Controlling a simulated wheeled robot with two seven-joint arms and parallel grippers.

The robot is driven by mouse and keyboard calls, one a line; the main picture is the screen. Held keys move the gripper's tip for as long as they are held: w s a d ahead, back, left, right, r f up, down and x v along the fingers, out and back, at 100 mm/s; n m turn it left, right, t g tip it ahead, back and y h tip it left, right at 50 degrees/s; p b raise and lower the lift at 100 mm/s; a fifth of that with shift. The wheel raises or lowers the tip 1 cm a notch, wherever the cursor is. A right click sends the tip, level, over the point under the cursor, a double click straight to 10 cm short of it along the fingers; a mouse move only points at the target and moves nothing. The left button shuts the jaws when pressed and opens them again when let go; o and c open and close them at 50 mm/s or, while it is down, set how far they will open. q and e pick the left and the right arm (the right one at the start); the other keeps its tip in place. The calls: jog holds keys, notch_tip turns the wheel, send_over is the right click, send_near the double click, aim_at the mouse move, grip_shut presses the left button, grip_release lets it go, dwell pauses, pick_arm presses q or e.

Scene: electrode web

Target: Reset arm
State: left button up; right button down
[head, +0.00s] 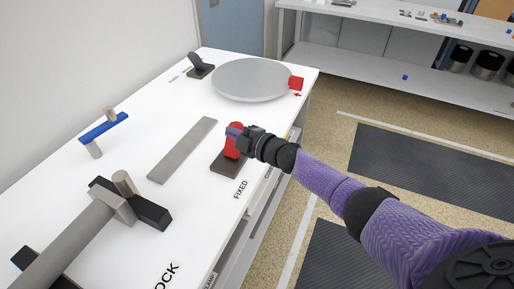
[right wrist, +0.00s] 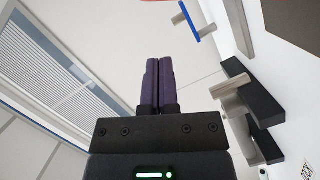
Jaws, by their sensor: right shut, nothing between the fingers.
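My right gripper (head: 233,131) reaches in from the right over the white table. Its purple fingers are shut and empty, and they also show pressed together in the right wrist view (right wrist: 158,85). In the head view the fingers overlap the top of a red upright part (head: 234,147) on a dark base (head: 229,165), beside the word FIXED. I cannot tell whether they touch it. A thin red edge shows at the top of the right wrist view. My left gripper is not in view.
On the white table (head: 130,135) are a grey round plate (head: 250,78) with a red block (head: 296,83), a grey strip (head: 183,148), a blue bar (head: 104,127) on posts, and a grey roller (head: 70,243) on black supports. Dark mats (head: 430,170) lie on the floor.

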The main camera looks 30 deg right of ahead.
jog(key=p+v, duration=0.4)
jog(key=v, duration=0.6)
jog(key=s+f+m+g+h, duration=0.3)
jog(key=s+f+m, duration=0.2)
jog(key=s+f, duration=0.5)
jog(key=s+f+m+g+h, duration=0.35)
jog(key=s+f+m, duration=0.2)
jog(key=f, duration=0.75)
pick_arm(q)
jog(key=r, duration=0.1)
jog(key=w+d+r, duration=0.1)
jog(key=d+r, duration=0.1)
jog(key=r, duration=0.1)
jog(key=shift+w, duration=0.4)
pick_arm(e)
jog(key=s+a+f+m+g, duration=0.1)
jog(key=s+a+f+g, duration=0.1)
jog(key=s, duration=0.7)
jog(key=s+a+f+m+g, duration=0.2)
jog(key=s+f+g, duration=0.1)
jog(key=s, duration=0.6)
jog(key=s+a+f+m+g, duration=0.2)
jog(key=s+f+g, duration=0.1)
jog(key=s, duration=0.6)
jog(key=shift+s+f+h, duration=0.35)
jog(key=shift+s+f, duration=0.05)
jog(key=shift+f, duration=0.35)
jog(key=shift+w+d, duration=0.1)
